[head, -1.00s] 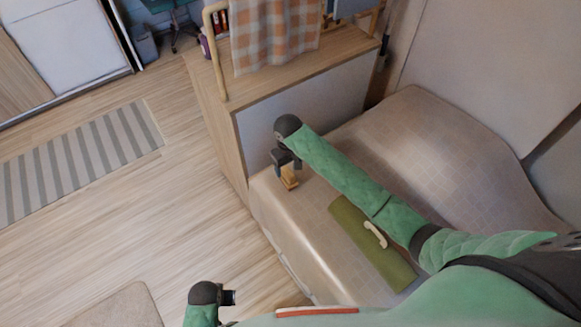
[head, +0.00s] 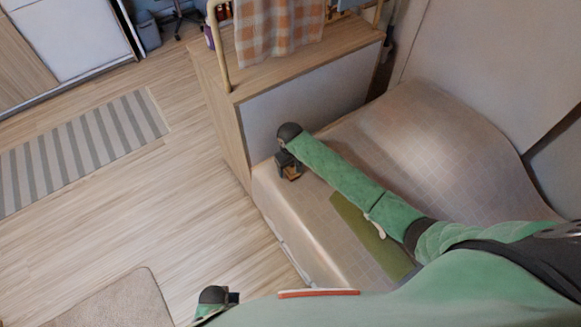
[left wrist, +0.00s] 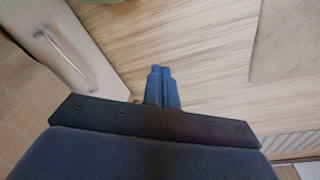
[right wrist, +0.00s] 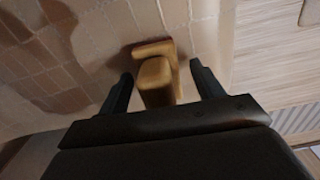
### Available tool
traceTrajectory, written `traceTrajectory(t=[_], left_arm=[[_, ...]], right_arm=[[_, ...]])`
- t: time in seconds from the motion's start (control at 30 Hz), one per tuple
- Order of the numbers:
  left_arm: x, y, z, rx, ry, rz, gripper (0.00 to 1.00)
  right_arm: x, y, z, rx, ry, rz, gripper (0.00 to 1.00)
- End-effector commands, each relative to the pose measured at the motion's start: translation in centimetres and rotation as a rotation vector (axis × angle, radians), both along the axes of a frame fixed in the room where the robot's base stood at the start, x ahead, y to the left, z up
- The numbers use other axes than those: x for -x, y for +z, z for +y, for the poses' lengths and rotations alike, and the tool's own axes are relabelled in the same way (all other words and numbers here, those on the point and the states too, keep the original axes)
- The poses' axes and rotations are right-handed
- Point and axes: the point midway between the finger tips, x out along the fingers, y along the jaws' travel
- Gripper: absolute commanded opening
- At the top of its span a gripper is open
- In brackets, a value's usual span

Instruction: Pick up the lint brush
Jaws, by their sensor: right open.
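The lint brush (right wrist: 157,80), a wooden block with a tan handle and a darker reddish base, stands on the bed. In the head view it (head: 292,172) is near the bed's far left corner, mostly hidden by my right gripper (head: 288,168). In the right wrist view my right gripper (right wrist: 162,85) is open, with one finger on each side of the brush handle. Gaps show between the fingers and the handle. My left gripper (head: 234,298) is over the floor at the lower edge of the head view. Its fingers (left wrist: 162,70) are together and empty.
The bed (head: 330,235) has a tan tiled-pattern cover. A green flat item (head: 352,218) with a pale handle-like object (head: 379,231) lies on it under my right arm. A wooden cabinet (head: 228,120) with a checked cloth (head: 275,30) stands beyond the bed's end.

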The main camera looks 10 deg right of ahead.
Motion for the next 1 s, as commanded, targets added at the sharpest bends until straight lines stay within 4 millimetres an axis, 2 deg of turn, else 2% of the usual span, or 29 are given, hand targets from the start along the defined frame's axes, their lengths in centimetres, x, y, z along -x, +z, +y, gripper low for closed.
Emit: traceTrajectory(t=[0.2, 0.27, 0.47, 0.73, 0.87, 1.0], left_arm=[[0.0, -0.1, 0.0, 0.000, 0.000, -0.001, 0.00], [0.0, -0.1, 0.0, 0.000, 0.000, 0.000, 0.00], [0.1, 0.0, -0.1, 0.001, 0.001, 0.000, 0.00], [0.2, -0.1, -0.1, 0.002, 0.002, 0.002, 0.00], [0.3, -0.2, -0.1, 0.000, 0.001, 0.013, 0.00], [-0.9, 2.8, -0.6, 0.007, -0.001, 0.000, 0.00]], right_arm=[[0.0, -0.1, 0.0, 0.000, 0.000, 0.000, 0.66], [0.0, -0.1, 0.0, 0.000, 0.000, 0.000, 0.57], [0.0, -0.1, 0.0, 0.000, 0.000, 0.000, 0.17], [0.0, 0.0, 0.0, 0.000, 0.000, 0.000, 0.17], [-0.1, 0.7, 0.0, -0.001, 0.000, -0.002, 0.17], [-0.1, 2.5, 0.0, -0.001, 0.000, -0.003, 0.17]])
